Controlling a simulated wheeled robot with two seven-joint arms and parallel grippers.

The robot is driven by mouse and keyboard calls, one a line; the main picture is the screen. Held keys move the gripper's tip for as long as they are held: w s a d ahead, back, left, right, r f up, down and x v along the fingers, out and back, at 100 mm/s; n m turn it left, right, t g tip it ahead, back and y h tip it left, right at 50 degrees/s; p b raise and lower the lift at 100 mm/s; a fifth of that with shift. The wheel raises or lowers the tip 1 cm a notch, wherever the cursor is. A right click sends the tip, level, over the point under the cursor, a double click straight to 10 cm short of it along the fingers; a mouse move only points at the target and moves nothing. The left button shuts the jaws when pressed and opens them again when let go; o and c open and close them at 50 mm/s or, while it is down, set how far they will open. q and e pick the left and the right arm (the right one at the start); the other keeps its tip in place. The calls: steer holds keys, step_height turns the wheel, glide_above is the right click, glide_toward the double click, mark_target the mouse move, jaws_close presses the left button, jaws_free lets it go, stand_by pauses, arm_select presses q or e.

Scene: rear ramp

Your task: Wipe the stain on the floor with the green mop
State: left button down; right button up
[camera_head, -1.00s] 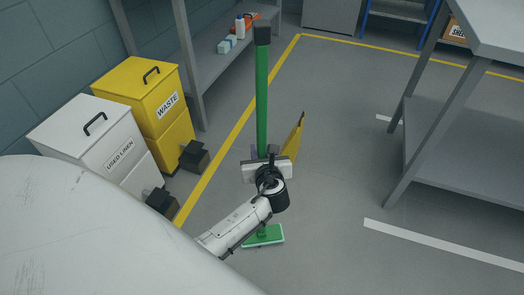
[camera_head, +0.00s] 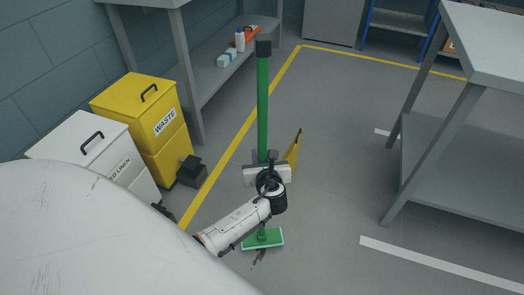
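The green mop (camera_head: 263,105) stands nearly upright, with a black cap on top of its handle. Its flat green head (camera_head: 268,238) rests on the grey floor. My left gripper (camera_head: 266,168) is shut on the handle at mid-height, and the arm hides part of the lower handle. A small brown stain (camera_head: 259,257) shows on the floor right at the near edge of the mop head. I cannot tell how far it runs under the head. My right gripper is not in view.
A yellow floor sign (camera_head: 293,150) stands just behind the gripper. A yellow waste bin (camera_head: 150,120) and a white linen bin (camera_head: 100,150) stand at left. A grey table (camera_head: 450,155) is at right. The floor between mop and table is clear.

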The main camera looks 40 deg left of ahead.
arm_select(q)
step_height(320, 180, up, 5)
steer(key=p, duration=0.4)
steer(key=shift+w+r+p, duration=0.15)
steer(key=shift+p, duration=0.2)
